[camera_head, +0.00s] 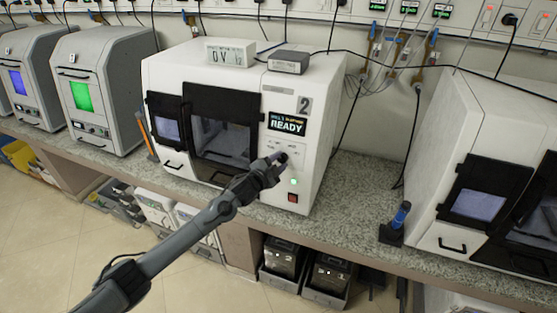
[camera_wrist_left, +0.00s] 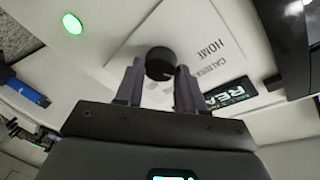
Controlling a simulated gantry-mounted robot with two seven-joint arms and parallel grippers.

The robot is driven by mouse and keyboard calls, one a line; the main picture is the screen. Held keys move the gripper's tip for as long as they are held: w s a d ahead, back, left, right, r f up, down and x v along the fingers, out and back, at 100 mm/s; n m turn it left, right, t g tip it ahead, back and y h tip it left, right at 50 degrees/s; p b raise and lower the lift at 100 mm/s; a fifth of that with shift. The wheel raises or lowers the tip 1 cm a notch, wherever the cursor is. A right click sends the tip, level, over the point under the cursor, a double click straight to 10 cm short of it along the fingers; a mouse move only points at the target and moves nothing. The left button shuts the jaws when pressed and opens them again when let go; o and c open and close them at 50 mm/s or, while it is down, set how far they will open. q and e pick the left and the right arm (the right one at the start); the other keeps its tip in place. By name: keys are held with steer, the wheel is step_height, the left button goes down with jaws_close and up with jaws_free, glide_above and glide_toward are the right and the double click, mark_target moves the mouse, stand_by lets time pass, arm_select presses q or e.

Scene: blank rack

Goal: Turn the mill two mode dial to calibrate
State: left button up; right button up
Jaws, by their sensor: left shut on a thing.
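Mill two (camera_head: 248,110) is the white machine in the middle of the head view, with a "2" label and a display (camera_head: 288,124) reading READY. Its front panel also shows in the wrist view, turned, with the words HOME and part of a CALIBRATE label. The black round mode dial (camera_wrist_left: 159,62) is between my left fingertips. My left gripper (camera_head: 277,162) is at the panel below the display and is shut on the dial; it also shows in the wrist view (camera_wrist_left: 160,78). In the head view the gripper covers the dial. The dial's pointer is not readable. My right gripper is not in view.
A green light (camera_head: 294,182) and a red switch (camera_head: 292,197) sit just below the gripper. A grey box (camera_head: 289,62) and a small display box (camera_head: 231,53) stand on top of the mill. Another machine (camera_head: 490,170) stands right, past bare counter (camera_head: 350,200).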

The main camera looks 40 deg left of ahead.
arm_select(q)
steer(key=shift+m, duration=0.5)
steer(key=o, duration=1)
steer(key=shift+s, duration=0.15)
steer(key=shift+s, duration=0.25)
steer(key=s, duration=0.3)
steer(key=s+r, duration=0.1)
steer(key=s, duration=0.2)
steer(key=s+d, duration=0.1)
steer(key=s, duration=0.3)
steer(key=shift+r, duration=0.15)
